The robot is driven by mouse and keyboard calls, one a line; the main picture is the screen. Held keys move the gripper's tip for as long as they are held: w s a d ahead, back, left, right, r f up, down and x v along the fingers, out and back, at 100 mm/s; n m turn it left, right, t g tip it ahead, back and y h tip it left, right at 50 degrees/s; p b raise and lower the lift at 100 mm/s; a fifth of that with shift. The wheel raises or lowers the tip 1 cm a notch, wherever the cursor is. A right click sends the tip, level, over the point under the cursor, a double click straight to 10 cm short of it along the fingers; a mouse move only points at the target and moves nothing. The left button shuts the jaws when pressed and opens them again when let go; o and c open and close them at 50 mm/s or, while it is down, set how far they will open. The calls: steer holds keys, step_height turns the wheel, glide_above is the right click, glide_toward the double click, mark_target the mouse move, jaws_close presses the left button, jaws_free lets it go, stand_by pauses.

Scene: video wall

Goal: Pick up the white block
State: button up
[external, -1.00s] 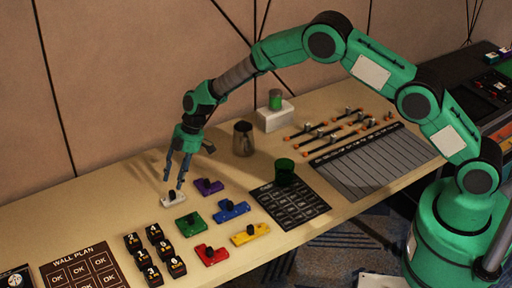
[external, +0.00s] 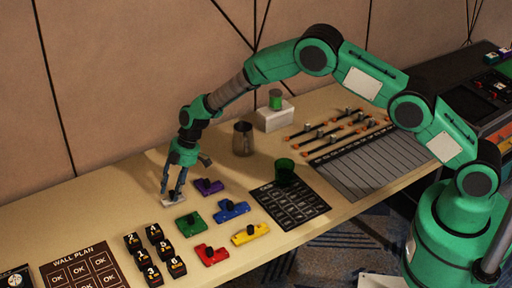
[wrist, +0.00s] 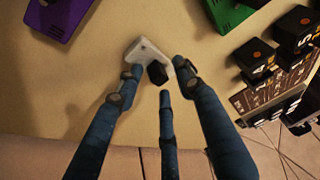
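The white block (external: 174,203) with a black knob lies on the wooden counter, left of the purple block. In the wrist view the white block (wrist: 146,52) shows as a white angled shape, partly covered by my fingertips. My gripper (external: 171,194) points down over it, with its fingers low around it. In the wrist view my gripper (wrist: 160,80) has three blue fingers spread around the black knob, with gaps between them and the knob. Whether any fingertip touches the block I cannot tell.
Purple (external: 208,187), green (external: 189,224), blue (external: 231,211), red (external: 211,255) and yellow (external: 250,234) blocks lie to the right and in front. Several black numbered cubes (external: 164,249) stand in front. A metal cup (external: 243,140) stands behind right.

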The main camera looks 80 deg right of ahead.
mark_target(173, 191)
stand_by(0.5)
jaws_close()
steer(key=shift+r, duration=0.1)
step_height(173, 191, up, 10)
steer(key=p, duration=0.1)
stand_by(0.6)
stand_by(0.5)
